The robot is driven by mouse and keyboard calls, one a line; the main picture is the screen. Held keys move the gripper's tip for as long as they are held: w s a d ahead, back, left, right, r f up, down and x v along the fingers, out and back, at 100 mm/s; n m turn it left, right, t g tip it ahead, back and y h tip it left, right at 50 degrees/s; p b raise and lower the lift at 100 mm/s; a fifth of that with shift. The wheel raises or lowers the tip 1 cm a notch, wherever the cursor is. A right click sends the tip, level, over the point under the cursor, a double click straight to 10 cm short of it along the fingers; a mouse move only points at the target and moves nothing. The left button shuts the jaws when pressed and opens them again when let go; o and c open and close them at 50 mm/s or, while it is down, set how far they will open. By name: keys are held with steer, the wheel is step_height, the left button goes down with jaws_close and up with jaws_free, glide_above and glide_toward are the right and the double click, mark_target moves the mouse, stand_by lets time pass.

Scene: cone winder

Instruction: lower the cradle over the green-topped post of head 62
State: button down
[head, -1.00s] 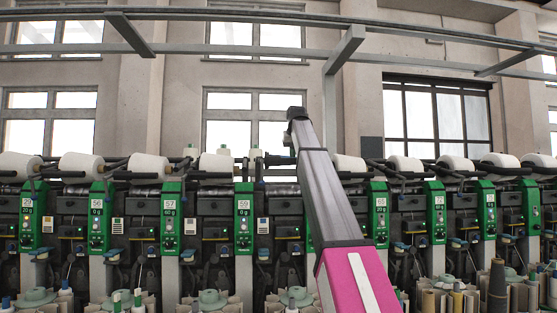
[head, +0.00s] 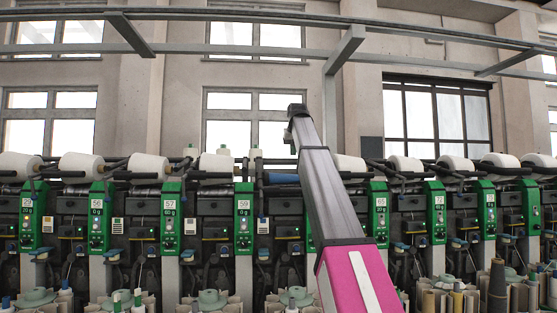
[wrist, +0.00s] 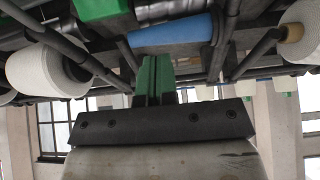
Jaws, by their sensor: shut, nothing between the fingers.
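My gripper (wrist: 154,78) shows in the wrist view as two green fingers, shut together with nothing between them, in front of a dark bar. Beyond the fingertips is a blue tube (wrist: 172,34) between dark cradle arms (wrist: 231,22). A green block (wrist: 100,8) shows at the top edge; I cannot tell whether it tops the post of head 62. In the head view the blue tube (head: 283,178) shows just left of my arm. A green panel (head: 310,236) there is mostly hidden behind my arm, and its number cannot be read.
White cones flank the cradle in the wrist view, at the left (wrist: 45,68) and right (wrist: 303,30). Green panels marked 59 (head: 243,222) and 65 (head: 379,214) stand either side of my arm. A grey overhead beam (head: 230,50) crosses above.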

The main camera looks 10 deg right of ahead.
steer(key=v, duration=0.4)
steer(key=shift+s+r, duration=0.1)
steer(key=shift+r, duration=0.3)
